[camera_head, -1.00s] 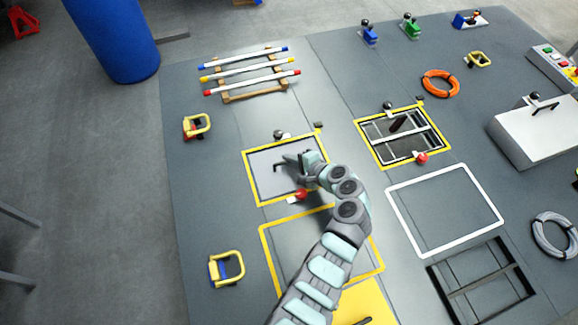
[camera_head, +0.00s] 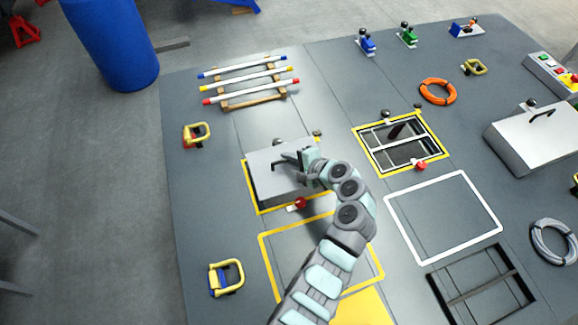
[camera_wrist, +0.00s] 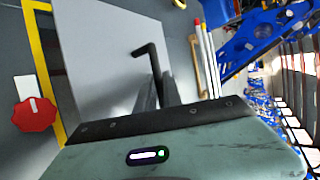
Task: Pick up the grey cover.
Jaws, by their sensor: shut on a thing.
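The grey cover (camera_head: 268,178) is a flat plate with a dark bent handle (camera_head: 283,163). It hangs a little above its yellow-framed place on the deck, and the yellow frame (camera_head: 292,205) shows along its near edge. My gripper (camera_head: 305,160) is at the right part of the cover, shut on its handle. In the wrist view, the cover (camera_wrist: 105,60) fills the left middle, and the handle (camera_wrist: 152,60) runs down to the dark fingers (camera_wrist: 158,92). The gripper body hides the lower part of the cover there.
A red knob (camera_head: 300,203) is close to the cover's near edge. A black knob (camera_head: 278,142) stands behind it. An open yellow-framed hatch (camera_head: 422,150) is to the right. Striped rods (camera_head: 245,75) lie on a wooden rack behind. A white outlined area (camera_head: 440,215) is clear.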

